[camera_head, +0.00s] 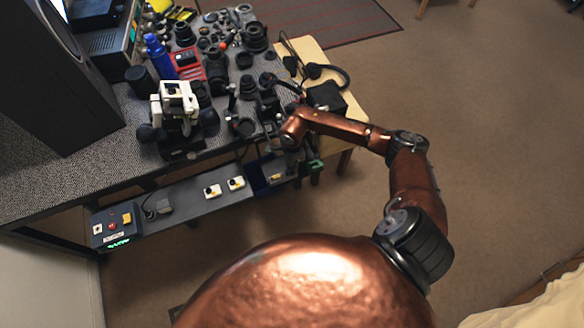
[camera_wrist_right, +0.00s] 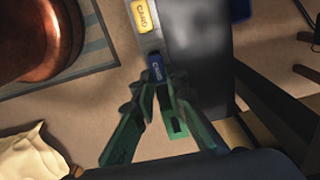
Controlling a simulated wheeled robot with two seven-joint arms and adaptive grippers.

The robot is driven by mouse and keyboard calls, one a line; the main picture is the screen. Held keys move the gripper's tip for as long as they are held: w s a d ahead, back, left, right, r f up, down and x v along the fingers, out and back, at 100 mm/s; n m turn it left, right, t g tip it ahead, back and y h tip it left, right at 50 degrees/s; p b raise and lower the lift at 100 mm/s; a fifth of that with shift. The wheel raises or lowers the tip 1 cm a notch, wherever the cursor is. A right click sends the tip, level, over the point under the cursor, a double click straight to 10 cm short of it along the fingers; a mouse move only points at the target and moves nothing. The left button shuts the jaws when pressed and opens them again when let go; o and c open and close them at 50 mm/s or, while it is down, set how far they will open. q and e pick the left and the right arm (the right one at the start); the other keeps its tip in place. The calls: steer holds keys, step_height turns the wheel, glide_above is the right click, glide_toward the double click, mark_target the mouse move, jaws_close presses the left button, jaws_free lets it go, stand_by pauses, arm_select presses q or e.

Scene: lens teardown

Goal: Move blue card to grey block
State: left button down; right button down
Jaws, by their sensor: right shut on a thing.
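The blue card (camera_wrist_right: 156,68), with white lettering, lies between the tips of my right gripper (camera_wrist_right: 157,84) in the right wrist view. The green fingers are closed on its near end. Its far end is at a light grey strip (camera_wrist_right: 150,42), and I cannot tell whether it touches it. A yellow card (camera_wrist_right: 141,16) sits on that strip further along. I cannot pick out the grey block for certain. In the head view my right arm reaches to the desk's front edge, and the blue card is not discernible there. My left gripper is not in view.
The desk (camera_head: 80,175) is crowded with lenses and a white-and-black device (camera_head: 175,105). A lower shelf (camera_head: 165,222) carries a control box (camera_head: 115,225) and small white switch boxes (camera_head: 213,191). A wooden side table (camera_head: 345,105) holds headphones (camera_head: 330,73). Open floor lies to the right.

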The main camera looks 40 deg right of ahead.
steer(key=shift+f, duration=0.4)
stand_by(0.3)
steer(key=c, duration=1.8)
jaws_free()
steer(key=shift+c, duration=0.2)
step_height(320, 180, up, 12)
steer(key=shift+a, duration=0.1)
